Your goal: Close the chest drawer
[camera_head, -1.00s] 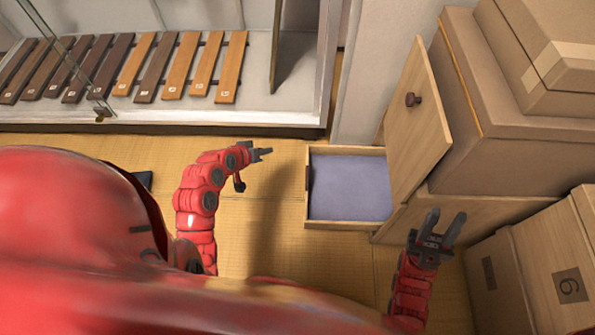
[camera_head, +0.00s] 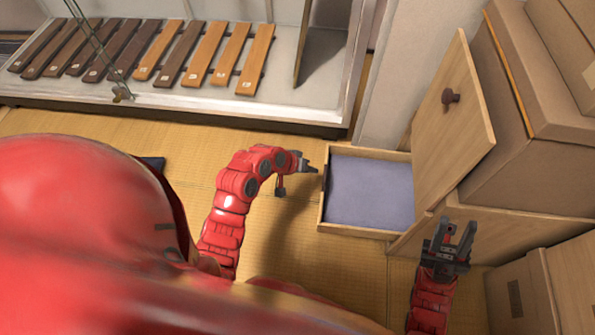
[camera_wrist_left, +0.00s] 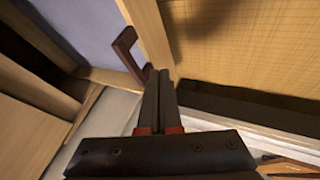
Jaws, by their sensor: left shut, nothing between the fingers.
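The chest drawer (camera_head: 366,233) is pulled out at floor level, with a purple-grey lining (camera_head: 370,190) and light wood walls. Its front faces left and has a dark handle, clear in the left wrist view (camera_wrist_left: 126,52). My left gripper (camera_head: 313,168) is shut and empty, with its tips right by the drawer front near the handle; I cannot tell whether they touch. In the left wrist view its closed fingers (camera_wrist_left: 158,88) point at the front panel (camera_wrist_left: 150,35). My right gripper (camera_head: 456,236) is open and empty, in front of the chest's lower part (camera_head: 510,228).
An open wooden door (camera_head: 450,125) with a round knob stands above the drawer. Cardboard boxes (camera_head: 520,300) are at the right. A glass-fronted cabinet with wooden bars (camera_head: 200,55) is at the back left.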

